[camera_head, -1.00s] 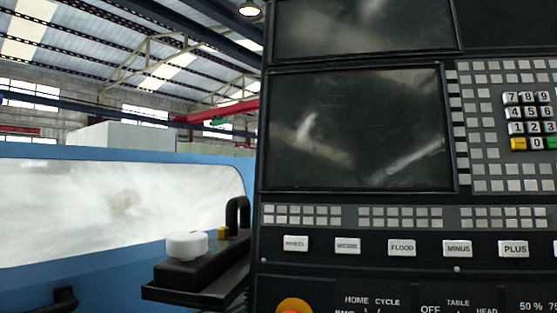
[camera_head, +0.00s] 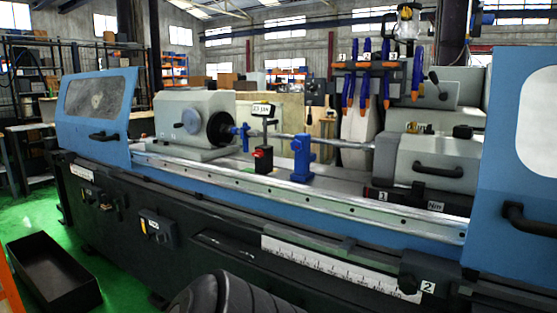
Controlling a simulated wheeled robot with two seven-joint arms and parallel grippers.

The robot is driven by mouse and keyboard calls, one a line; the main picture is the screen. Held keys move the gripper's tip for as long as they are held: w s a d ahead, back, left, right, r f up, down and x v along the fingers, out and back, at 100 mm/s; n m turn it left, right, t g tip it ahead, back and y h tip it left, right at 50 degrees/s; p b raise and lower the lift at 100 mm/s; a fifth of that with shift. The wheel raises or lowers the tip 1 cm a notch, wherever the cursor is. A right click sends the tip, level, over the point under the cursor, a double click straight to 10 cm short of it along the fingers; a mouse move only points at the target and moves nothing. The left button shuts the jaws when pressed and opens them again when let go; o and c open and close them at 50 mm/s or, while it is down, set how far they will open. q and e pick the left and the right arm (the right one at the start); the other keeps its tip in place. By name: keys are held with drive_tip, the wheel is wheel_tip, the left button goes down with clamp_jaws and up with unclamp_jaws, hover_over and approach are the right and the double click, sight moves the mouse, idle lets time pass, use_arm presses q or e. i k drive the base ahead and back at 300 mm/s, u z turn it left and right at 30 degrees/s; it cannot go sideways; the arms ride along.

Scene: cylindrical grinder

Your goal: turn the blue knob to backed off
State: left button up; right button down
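No separate blue knob can be clearly made out. A blue upright support (camera_head: 302,155) stands on the machine table under a thin horizontal shaft (camera_head: 340,143). A small blue part (camera_head: 241,135) sits at the shaft's left end, beside the dark round face of the grey headstock (camera_head: 195,110). Whether either carries the knob is too small to tell. Neither of my grippers is in view.
The blue sliding doors (camera_head: 95,140) stand apart, leaving the middle open. Blue and orange hoses (camera_head: 365,75) hang above the table. The front rail (camera_head: 300,195) crosses before it. A black tray (camera_head: 50,275) lies on the green floor at left.

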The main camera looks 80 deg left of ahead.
sight(295, 145)
drive_tip(key=u, duration=2.6)
drive_tip(key=k, duration=0.45)
drive_tip(key=z, duration=0.95)
drive_tip(key=i, duration=0.4)
drive_tip(key=u, duration=0.95)
